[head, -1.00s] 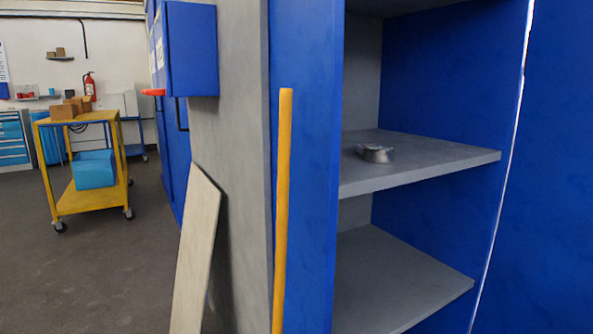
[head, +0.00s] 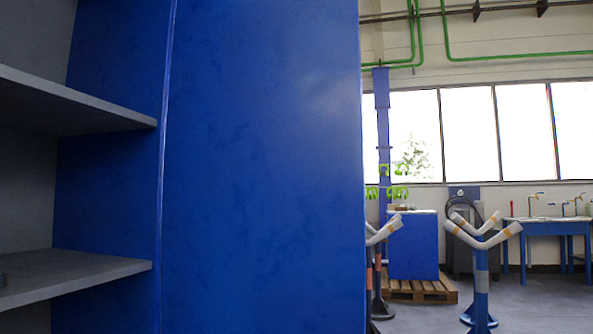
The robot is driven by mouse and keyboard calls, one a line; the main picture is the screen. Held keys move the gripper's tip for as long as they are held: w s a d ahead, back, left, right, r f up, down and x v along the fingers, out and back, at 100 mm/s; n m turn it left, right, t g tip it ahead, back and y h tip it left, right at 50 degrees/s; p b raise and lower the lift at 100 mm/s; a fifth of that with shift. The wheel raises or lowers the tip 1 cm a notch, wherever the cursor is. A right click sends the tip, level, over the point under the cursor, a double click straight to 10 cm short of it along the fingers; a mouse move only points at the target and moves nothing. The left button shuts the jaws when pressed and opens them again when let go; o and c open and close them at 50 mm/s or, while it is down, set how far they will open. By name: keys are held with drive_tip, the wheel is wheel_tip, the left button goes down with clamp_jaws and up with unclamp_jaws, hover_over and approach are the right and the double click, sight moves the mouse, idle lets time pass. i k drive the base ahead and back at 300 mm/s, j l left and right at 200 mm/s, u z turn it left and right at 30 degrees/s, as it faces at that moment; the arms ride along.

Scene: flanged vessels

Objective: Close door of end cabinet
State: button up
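The end cabinet (head: 110,185) stands open at the left of the head view, with a blue inner side wall and grey shelves. Its blue door (head: 265,170) is a large flat panel just right of the cabinet opening, swung open, with its free edge near the middle right of the picture. A thin light line runs between the cabinet side and the door. No handle shows on the visible face of the door. My gripper is not in view.
Grey shelves (head: 75,275) fill the cabinet. Right of the door stand blue Y-shaped stands (head: 481,270), a blue box (head: 413,245) on a wooden pallet (head: 420,290), and a blue workbench (head: 560,228). Grey floor (head: 530,300) is clear at the lower right.

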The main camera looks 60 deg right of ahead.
sight(264, 221)
drive_tip(key=k+l+u, duration=0.25)
drive_tip(key=k+l, duration=0.25)
drive_tip(key=l, duration=0.25)
drive_tip(key=k+l+u, duration=0.3)
drive_tip(key=k+l, duration=0.25)
drive_tip(key=l, duration=0.15)
drive_tip(key=l+u, duration=0.15)
drive_tip(key=l, duration=0.6)
drive_tip(key=l+u, duration=0.15)
drive_tip(key=l, duration=0.6)
drive_tip(key=k+l+u, duration=0.15)
drive_tip(key=l, duration=0.55)
drive_tip(key=k+l+z, duration=0.1)
drive_tip(key=l+z, duration=0.2)
drive_tip(key=j+z, duration=0.1)
drive_tip(key=j, duration=0.1)
